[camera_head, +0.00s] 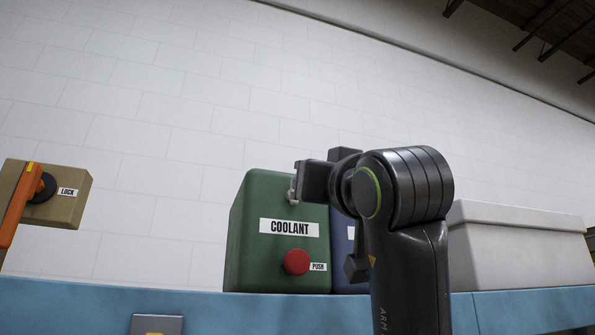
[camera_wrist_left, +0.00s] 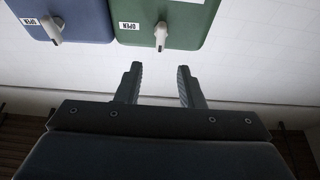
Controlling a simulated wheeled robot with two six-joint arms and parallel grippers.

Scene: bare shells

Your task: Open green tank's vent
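The green tank (camera_head: 258,255), labelled COOLANT, stands on a blue surface. In the left wrist view, the green tank (camera_wrist_left: 205,25) shows a pale vent lever (camera_wrist_left: 160,37) near its edge, pointing toward my fingers, with an OPEN label (camera_wrist_left: 127,26) to the left. In the head view, a small grey metal part (camera_head: 292,192), likely the lever, shows at the tank's upper edge, beside my left gripper (camera_head: 305,180). In the left wrist view, my left gripper (camera_wrist_left: 160,76) is open and empty, its fingertips apart from the lever. My right gripper is not in view.
A red PUSH button (camera_head: 296,262) is on the green tank's front. A blue tank (camera_head: 343,245) with its own lever (camera_wrist_left: 52,30) stands beside it. A tan LOCK box (camera_head: 65,205) with an orange handle is at left. A pale bin (camera_head: 515,245) is at right.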

